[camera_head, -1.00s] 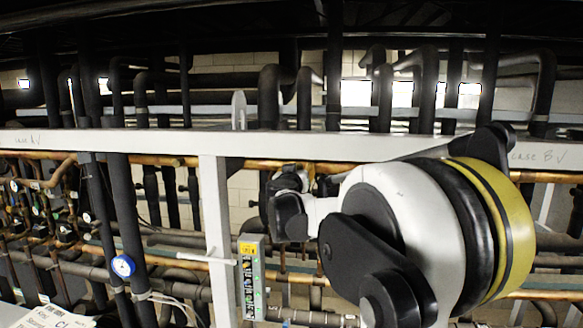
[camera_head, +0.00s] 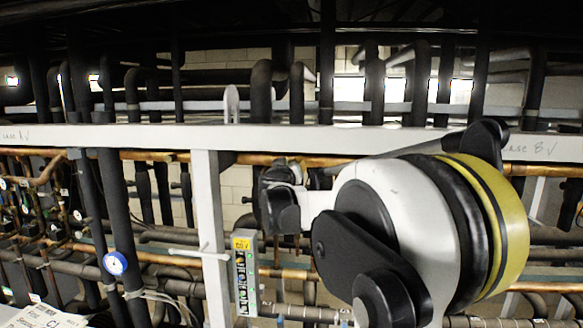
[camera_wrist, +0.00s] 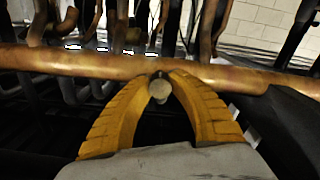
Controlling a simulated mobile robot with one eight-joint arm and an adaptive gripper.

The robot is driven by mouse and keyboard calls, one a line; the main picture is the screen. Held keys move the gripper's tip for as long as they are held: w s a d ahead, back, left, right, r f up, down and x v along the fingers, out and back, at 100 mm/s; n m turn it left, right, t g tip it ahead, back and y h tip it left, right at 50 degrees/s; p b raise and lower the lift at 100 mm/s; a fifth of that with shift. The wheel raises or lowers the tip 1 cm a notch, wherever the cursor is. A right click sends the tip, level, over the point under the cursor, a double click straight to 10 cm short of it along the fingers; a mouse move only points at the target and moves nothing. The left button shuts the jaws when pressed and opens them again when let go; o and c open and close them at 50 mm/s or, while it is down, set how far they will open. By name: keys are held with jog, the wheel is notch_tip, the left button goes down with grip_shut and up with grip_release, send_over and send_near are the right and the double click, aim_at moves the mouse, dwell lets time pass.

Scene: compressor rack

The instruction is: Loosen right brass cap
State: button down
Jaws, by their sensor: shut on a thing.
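In the wrist view my gripper (camera_wrist: 160,83) has two curved yellow ribbed fingers, their tips closed around a small round cap (camera_wrist: 160,91). The cap looks dull grey-brown, and its end faces the camera. It sits just in front of a horizontal copper pipe (camera_wrist: 80,63). From this view I cannot tell which of the brass caps it is. In the head view my white, black and yellow arm fills the right side and hides the gripper's fingertips and the cap.
A white horizontal beam (camera_head: 300,140) crosses the rack, with a white upright post (camera_head: 207,220) below it. A grey control module (camera_head: 244,272) with a yellow label hangs near the post. A blue-rimmed gauge (camera_head: 115,263) and black pipes stand at the left.

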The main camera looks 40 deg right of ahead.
jog(key=n+b, duration=0.2)
jog(key=n, duration=0.2)
jog(key=shift+f, duration=0.1)
jog(key=n+b, duration=0.2)
jog(key=n, duration=0.3)
jog(key=n+b, duration=0.1)
jog(key=n, duration=0.3)
jog(key=shift+n, duration=0.3)
jog(key=shift+n+b, duration=0.6)
jog(key=shift+n, duration=1)
jog(key=c, duration=1.2)
grip_release()
